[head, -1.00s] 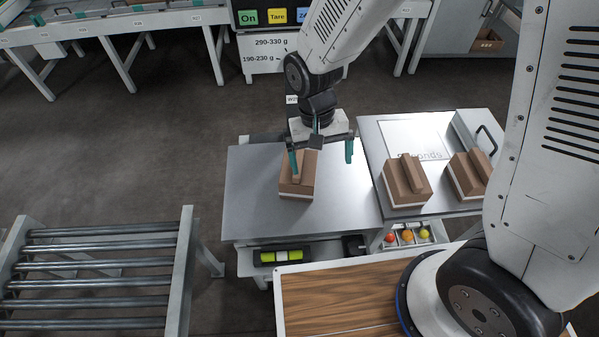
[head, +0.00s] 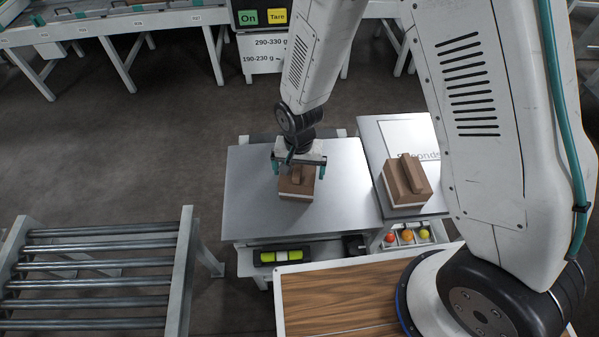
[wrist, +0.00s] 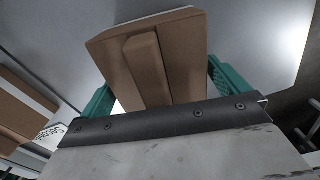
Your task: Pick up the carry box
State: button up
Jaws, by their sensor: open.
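The carry box (head: 297,187) is a small brown box with a white lower band and a raised brown handle bar on top. It stands on the metal table below my gripper (head: 298,170). My gripper is open, its two teal fingers pointing down on either side of the box's top. In the wrist view the box (wrist: 185,65) and its handle bar lie between the teal fingers of my gripper (wrist: 160,88). I cannot tell whether the fingers touch it. The gripper hides the far edge of the box in the head view.
A second brown box (head: 406,183) stands on the adjoining table to the right, by the "Seconds" panel (head: 405,137). A roller conveyor (head: 95,265) is at the left front. A shelf under the table holds small coloured balls (head: 407,236). The metal table (head: 345,200) is otherwise clear.

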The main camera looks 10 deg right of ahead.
jog(key=shift+f, duration=0.15)
jog(key=c, duration=1.1)
jog(key=shift+o, duration=0.2)
jog(key=shift+r, duration=0.2)
